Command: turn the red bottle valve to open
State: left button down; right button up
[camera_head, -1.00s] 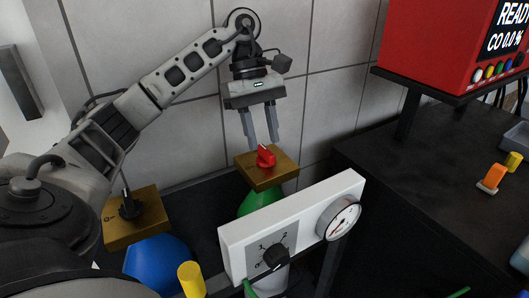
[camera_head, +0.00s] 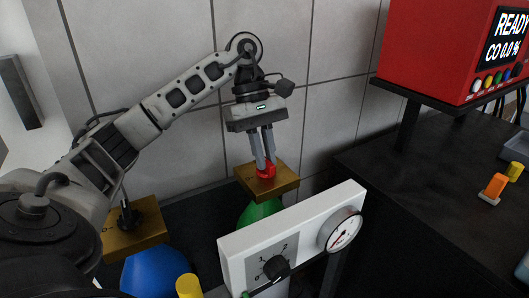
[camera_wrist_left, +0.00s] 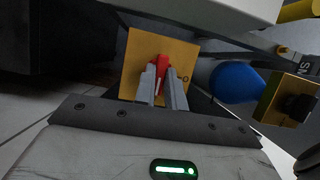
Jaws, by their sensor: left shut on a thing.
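The red valve (camera_head: 266,171) sits on top of a brass-coloured block (camera_head: 282,182) above a green bottle (camera_head: 262,210). My left gripper (camera_head: 265,166) points down from above, with its fingers closed on either side of the red valve's handle. In the left wrist view the red valve (camera_wrist_left: 161,66) shows between the two fingertips (camera_wrist_left: 161,78), over the brass block (camera_wrist_left: 137,52). The fingers hide part of the handle. My right gripper is not in view.
A white panel (camera_head: 300,225) with a black knob and a round gauge (camera_head: 340,230) stands in front of the green bottle. A second brass block (camera_head: 148,228) with a black knob tops a blue bottle (camera_head: 155,268) at left. A red machine (camera_head: 430,50) stands at right.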

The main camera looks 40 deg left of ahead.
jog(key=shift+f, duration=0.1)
pick_arm(q)
jog(key=n+t+b, duration=0.1)
jog(key=n, duration=0.2)
jog(key=shift+s+f, duration=0.1)
jog(key=shift+n+t+b, duration=0.4)
jog(key=shift+n+b, duration=0.05)
jog(key=shift+n, duration=0.45)
jog(key=n+t+b, duration=0.1)
jog(key=n, duration=0.2)
jog(key=shift+s+n, duration=0.15)
jog(key=shift+n, duration=0.15)
jog(key=n+t+y, duration=0.1)
jog(key=n+t, duration=0.1)
jog(key=n, duration=0.2)
jog(key=shift+d+n, duration=0.1)
jog(key=shift+n, duration=0.2)
jog(key=n+y, duration=0.1)
jog(key=n, duration=0.2)
jog(key=shift+s+d+t, duration=0.1)
jog(key=shift+t, duration=0.2)
jog(key=shift+n+y, duration=0.5)
jog(key=shift+n, duration=0.3)
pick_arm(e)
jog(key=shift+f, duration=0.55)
